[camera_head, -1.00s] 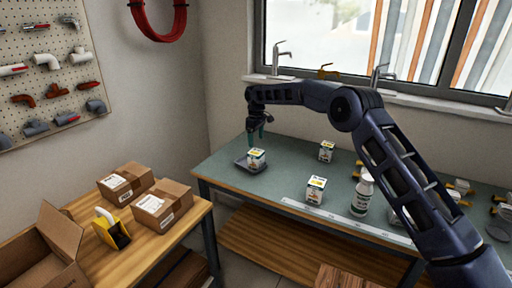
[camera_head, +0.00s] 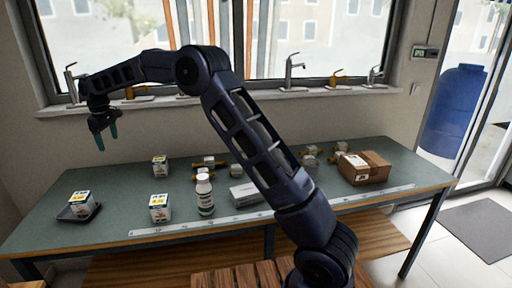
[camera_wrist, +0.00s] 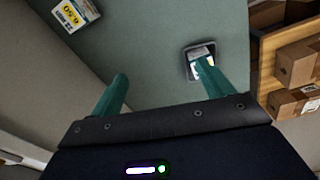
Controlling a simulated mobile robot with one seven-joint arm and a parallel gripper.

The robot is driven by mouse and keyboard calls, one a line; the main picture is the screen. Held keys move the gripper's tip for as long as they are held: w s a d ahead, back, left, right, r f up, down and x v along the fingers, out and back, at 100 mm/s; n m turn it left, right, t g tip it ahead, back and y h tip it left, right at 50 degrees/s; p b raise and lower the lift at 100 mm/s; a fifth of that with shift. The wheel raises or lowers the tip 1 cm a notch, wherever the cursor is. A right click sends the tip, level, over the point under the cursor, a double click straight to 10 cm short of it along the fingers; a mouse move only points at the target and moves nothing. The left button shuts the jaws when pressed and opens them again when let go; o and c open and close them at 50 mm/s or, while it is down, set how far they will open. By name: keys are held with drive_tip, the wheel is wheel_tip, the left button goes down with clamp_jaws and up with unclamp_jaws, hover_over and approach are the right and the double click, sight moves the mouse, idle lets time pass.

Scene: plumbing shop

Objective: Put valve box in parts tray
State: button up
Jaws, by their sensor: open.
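A small white box with a yellow and green label (camera_head: 83,203) sits in the dark parts tray (camera_head: 69,216) at the left end of the green bench. Two similar boxes stand on the bench to its right: one farther back (camera_head: 160,166) and one near the front edge (camera_head: 159,208). My gripper (camera_head: 106,141) is open and empty, raised above the bench up and to the right of the tray. In the wrist view, the tray (camera_wrist: 190,74) lies beyond the right finger, which partly hides the box in it. Another labelled box (camera_wrist: 76,14) shows at upper left.
A white bottle (camera_head: 205,195), a grey-white carton (camera_head: 245,194), several valve fittings (camera_head: 209,163) and a cardboard box (camera_head: 364,168) are farther right on the bench. A ruler strip (camera_head: 190,225) runs along the front edge. Window and sill taps stand behind.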

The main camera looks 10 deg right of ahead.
drive_tip(key=d+r+m, duration=0.2)
drive_tip(key=d+r, duration=0.3)
drive_tip(key=d, duration=0.4)
drive_tip(key=d+r+m, duration=0.1)
drive_tip(key=d+r, duration=0.4)
drive_tip(key=d, duration=0.5)
drive_tip(key=s+d+r+m+t, duration=0.1)
drive_tip(key=s+d+r+m, duration=0.15)
drive_tip(key=d, duration=0.75)
drive_tip(key=s+d+r+m+t, duration=0.15)
drive_tip(key=s+d, duration=0.25)
drive_tip(key=d, duration=0.6)
drive_tip(key=s+d+f+m, duration=0.3)
drive_tip(key=s+d+m, duration=0.3)
drive_tip(key=s+d, duration=1.4)
drive_tip(key=s+d+f+m+t, duration=0.1)
drive_tip(key=s+d+f+m, duration=0.1)
drive_tip(key=s+d+f, duration=0.3)
drive_tip(key=s+f, duration=0.1)
drive_tip(key=s, duration=0.1)
drive_tip(key=shift+s+d, duration=0.3)
